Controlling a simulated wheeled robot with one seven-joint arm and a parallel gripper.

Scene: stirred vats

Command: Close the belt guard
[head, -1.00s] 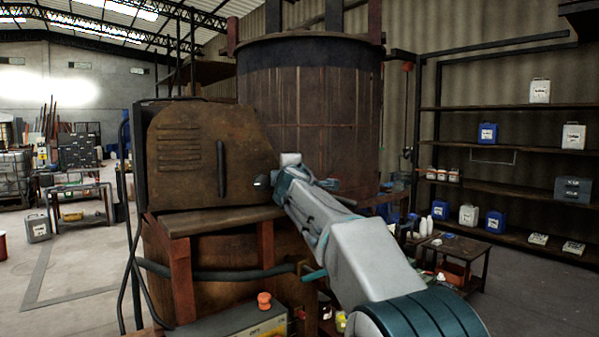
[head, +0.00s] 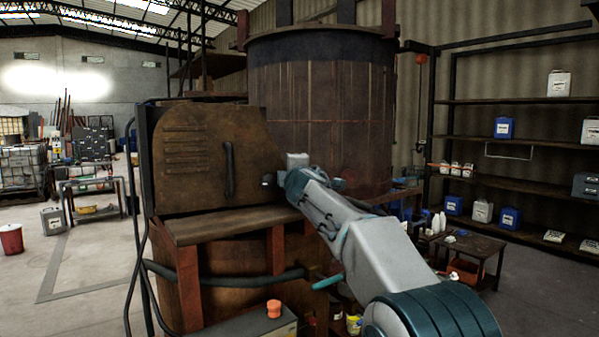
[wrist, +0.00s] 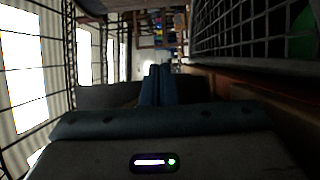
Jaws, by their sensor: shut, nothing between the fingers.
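The belt guard (head: 200,150) is a rusty brown upright panel with louvre slots and a dark vertical handle (head: 229,169), standing on a ledge in front of the vat. My gripper (head: 268,182) is at the panel's right edge, right of the handle, and mostly hidden by my wrist. In the wrist view my gripper (wrist: 155,85) shows two blue fingers together, empty. A dark wire mesh (wrist: 240,28) lies close beside them, with something green (wrist: 305,30) behind it. Whether the gripper touches the guard, and how far the guard is open, I cannot tell.
The large rusty vat (head: 320,110) rises behind the guard. Red posts, a dark hose (head: 225,275) and a box with an orange button (head: 273,308) are below. A low table (head: 470,245) and shelving stand right. Open floor lies left.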

